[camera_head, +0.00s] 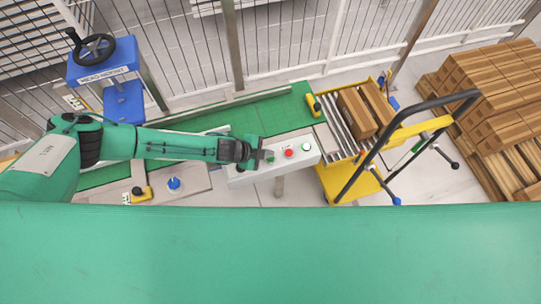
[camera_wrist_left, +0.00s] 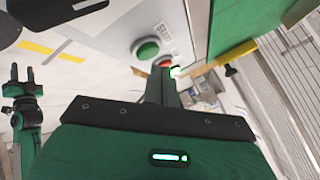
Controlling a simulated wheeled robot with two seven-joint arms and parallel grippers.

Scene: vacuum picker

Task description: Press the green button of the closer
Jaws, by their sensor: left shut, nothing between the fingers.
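A pale control box (camera_head: 244,176) carries a green button (camera_head: 270,159), a red button (camera_head: 289,153) and a white button (camera_head: 306,147) in a row. My left gripper (camera_head: 268,154) is shut and empty, with its tips beside the green button; I cannot tell whether they touch it in this view. In the left wrist view the green button (camera_wrist_left: 146,49) is in full sight, up and left of the left gripper's fingertips (camera_wrist_left: 164,72). The fingers partly cover the red button (camera_wrist_left: 162,61). My right gripper (camera_wrist_left: 22,73) shows at the left edge, its fingers apart and empty.
A green conveyor belt (camera_head: 274,116) runs behind the box. A blue machine with a handwheel (camera_head: 93,48) stands back left. Stacked cartons (camera_head: 490,85) are at far right.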

